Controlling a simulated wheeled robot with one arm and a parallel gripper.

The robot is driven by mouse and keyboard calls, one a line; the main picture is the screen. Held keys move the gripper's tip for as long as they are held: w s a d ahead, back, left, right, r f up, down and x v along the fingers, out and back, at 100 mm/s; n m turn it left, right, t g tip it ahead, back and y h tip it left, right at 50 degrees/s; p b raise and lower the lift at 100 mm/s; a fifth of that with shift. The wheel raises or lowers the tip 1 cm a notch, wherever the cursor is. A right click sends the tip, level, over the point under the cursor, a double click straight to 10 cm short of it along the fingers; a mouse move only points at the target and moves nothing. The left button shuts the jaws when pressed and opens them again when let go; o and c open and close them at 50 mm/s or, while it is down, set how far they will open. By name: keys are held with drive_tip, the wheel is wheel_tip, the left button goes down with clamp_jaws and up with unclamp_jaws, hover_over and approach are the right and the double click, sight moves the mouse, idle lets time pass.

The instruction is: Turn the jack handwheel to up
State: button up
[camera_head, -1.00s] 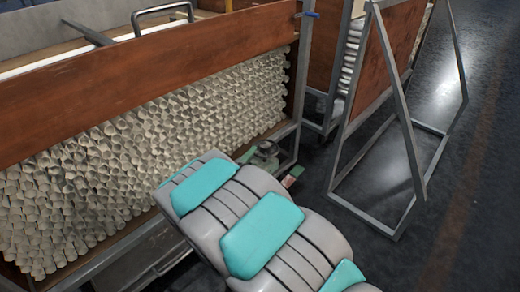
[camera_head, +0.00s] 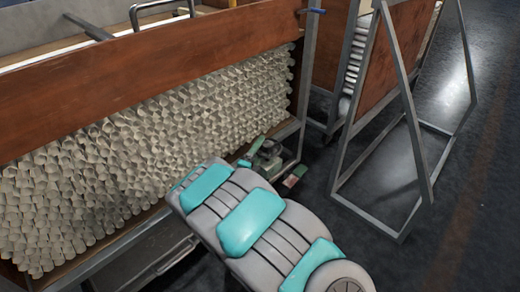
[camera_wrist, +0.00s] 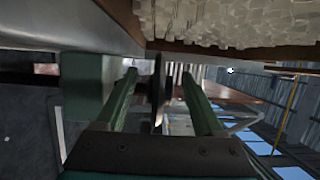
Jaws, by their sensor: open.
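The jack handwheel (camera_wrist: 158,88) shows in the wrist view as a thin dark disc seen nearly edge-on. It stands between the two green fingers of my gripper (camera_wrist: 158,75), which are open with a gap on each side of it. A green block (camera_wrist: 88,85), likely the jack's body, is left of the fingers. In the head view the jack (camera_head: 268,153) is a small grey-green device at the lower right corner of the tube rack, beyond my arm. The fingers are hard to make out there, and the wheel's turn position cannot be told.
The rack (camera_head: 120,85) has a reddish-brown board above many stacked glass tubes (camera_head: 150,145). A metal A-shaped frame (camera_head: 412,140) with a brown panel stands at the right. Dark floor (camera_head: 470,230) is clear at the far right. In the wrist view, tube ends (camera_wrist: 235,20) hang close at the top.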

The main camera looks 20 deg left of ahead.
drive_tip(key=shift+w, duration=0.25)
clamp_jaws()
idle(0.5)
